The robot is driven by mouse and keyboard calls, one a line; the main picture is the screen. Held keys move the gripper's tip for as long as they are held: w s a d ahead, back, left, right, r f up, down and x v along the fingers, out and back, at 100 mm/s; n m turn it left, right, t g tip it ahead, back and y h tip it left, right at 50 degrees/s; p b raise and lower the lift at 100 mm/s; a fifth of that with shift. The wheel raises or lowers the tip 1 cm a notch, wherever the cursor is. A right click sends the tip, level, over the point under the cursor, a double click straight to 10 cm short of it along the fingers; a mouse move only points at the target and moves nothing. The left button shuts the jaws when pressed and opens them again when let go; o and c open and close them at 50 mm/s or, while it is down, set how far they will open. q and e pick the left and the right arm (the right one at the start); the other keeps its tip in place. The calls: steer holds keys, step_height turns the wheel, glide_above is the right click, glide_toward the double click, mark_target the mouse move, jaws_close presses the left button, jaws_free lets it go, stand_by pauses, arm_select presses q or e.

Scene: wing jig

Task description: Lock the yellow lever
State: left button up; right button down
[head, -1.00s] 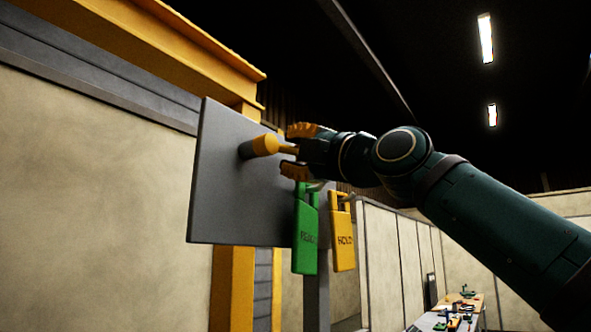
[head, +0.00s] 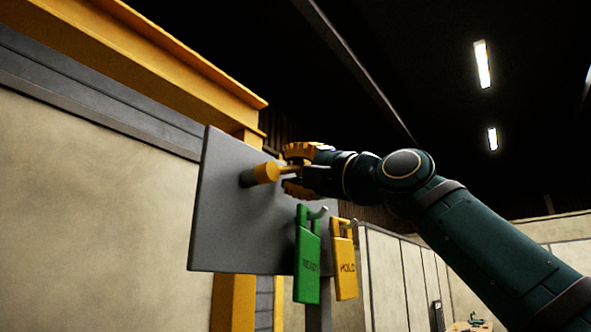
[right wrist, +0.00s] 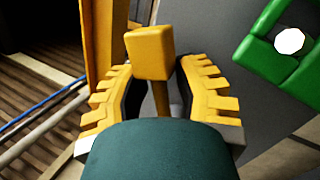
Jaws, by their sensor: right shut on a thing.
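The yellow lever (head: 266,173) sticks out from a grey panel (head: 225,225) on a dark round base. Its thin stem runs right, in between the fingers of my right gripper (head: 298,171). In the right wrist view, the lever's yellow block (right wrist: 150,53) shows past the fingertips, and its stem lies between the yellow toothed fingers of the right gripper (right wrist: 158,90). The right gripper is shut on the lever's stem. The stem's far end is hidden by the gripper. My left gripper is not in view.
A green READY tag (head: 308,262) and a yellow HOLD tag (head: 345,265) hang on hooks just below the gripper. A yellow beam (head: 150,60) runs above the panel at the left. Open room lies to the right.

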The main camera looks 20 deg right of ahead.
steer(key=c, duration=0.6)
jaws_free()
steer(key=shift+s+r, duration=0.2)
steer(key=shift+w+f, duration=0.1)
steer(key=shift+d, duration=0.1)
steer(key=v, duration=1.2)
